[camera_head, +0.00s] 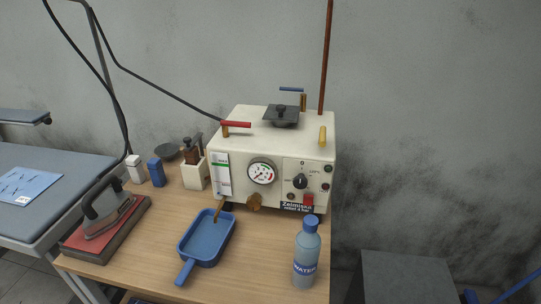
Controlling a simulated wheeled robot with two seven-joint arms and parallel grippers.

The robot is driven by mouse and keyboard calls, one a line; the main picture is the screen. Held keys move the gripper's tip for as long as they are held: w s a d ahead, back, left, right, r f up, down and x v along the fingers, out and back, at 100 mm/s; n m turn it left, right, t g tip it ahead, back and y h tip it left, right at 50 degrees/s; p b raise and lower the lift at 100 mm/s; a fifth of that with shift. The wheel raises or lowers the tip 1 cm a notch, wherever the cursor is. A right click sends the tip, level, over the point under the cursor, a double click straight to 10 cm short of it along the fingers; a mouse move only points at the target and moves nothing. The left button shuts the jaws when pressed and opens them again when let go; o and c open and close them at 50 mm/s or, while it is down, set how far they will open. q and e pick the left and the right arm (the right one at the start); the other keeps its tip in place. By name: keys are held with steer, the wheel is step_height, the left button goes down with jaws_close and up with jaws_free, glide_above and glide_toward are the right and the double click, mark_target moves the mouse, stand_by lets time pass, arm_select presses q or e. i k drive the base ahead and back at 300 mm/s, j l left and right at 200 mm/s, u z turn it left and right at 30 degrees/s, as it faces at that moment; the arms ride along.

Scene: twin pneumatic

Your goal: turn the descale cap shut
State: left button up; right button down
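A cream boiler box (225,140) with a gauge stands at the back of the wooden table. A brass, knob-like cap (254,201) sits low on its front, below the round gauge (261,173). It appears to be the descale cap, but no label on it is readable. I cannot tell whether it is tight or loose. A black lid with a knob (281,116) sits on top of the box. Neither of my grippers is in view.
A blue long-handled tray (207,238) lies in front of the boiler, with a water bottle (306,255) to its right. An iron (106,212) rests on a red-topped pad at left. Red-handled (237,124) and blue-handled (291,89) valves stand on the boiler top.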

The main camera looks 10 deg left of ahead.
mark_target(254, 202)
steer(key=k+j, duration=0.1)
steer(key=j, duration=0.3)
steer(key=k+j, duration=0.1)
steer(key=j, duration=0.3)
steer(key=k+j+z, duration=0.1)
steer(key=j, duration=0.3)
steer(key=k+j, duration=0.15)
steer(key=j, duration=0.2)
steer(key=k+j, duration=0.1)
steer(key=j, duration=0.3)
